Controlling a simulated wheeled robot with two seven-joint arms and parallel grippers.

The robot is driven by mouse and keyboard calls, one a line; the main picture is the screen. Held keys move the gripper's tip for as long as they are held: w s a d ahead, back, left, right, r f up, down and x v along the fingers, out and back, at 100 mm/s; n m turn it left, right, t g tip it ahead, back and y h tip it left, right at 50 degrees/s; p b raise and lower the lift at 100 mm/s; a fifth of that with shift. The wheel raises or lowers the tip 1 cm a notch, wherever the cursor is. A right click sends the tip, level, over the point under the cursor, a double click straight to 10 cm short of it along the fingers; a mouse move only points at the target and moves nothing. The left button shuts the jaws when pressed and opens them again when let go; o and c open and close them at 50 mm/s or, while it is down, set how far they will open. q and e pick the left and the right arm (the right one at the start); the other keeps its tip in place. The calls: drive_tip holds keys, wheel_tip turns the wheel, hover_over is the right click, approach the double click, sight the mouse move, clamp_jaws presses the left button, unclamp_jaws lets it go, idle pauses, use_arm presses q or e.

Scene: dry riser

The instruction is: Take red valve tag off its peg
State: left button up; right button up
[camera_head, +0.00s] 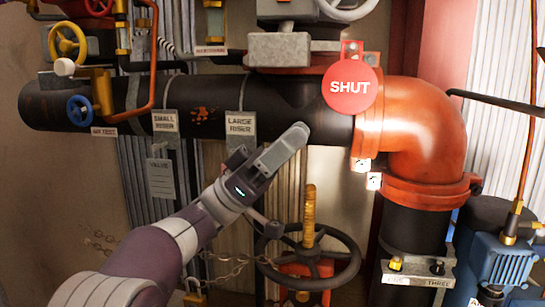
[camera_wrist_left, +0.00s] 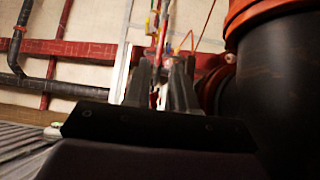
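The red valve tag (camera_head: 350,88) is a round disc marked SHUT. It hangs in front of the black pipe, below a small red bracket (camera_head: 352,50); the peg itself is hard to make out. My left gripper (camera_head: 298,135) is below and to the left of the tag, apart from it, pointing up and right. In the left wrist view its two dark fingers (camera_wrist_left: 162,88) stand apart with a gap and nothing clearly held between them. The tag is not clearly seen in that view. My right gripper is in neither view.
A black horizontal pipe (camera_head: 60,108) runs behind the tag into an orange elbow (camera_head: 415,125). A black handwheel (camera_head: 307,257) stands below my left gripper. A dark rod (camera_head: 495,101) juts in from the right. Label plates (camera_head: 241,124) hang on the pipe to the left.

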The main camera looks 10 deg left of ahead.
sight(335, 97)
use_arm(q)
drive_tip(key=shift+p+x, duration=2.15)
drive_tip(key=shift+x, duration=2.25)
drive_tip(key=shift+w, duration=0.15)
drive_tip(key=shift+c, duration=0.3)
clamp_jaws()
drive_tip(key=shift+r, duration=0.2)
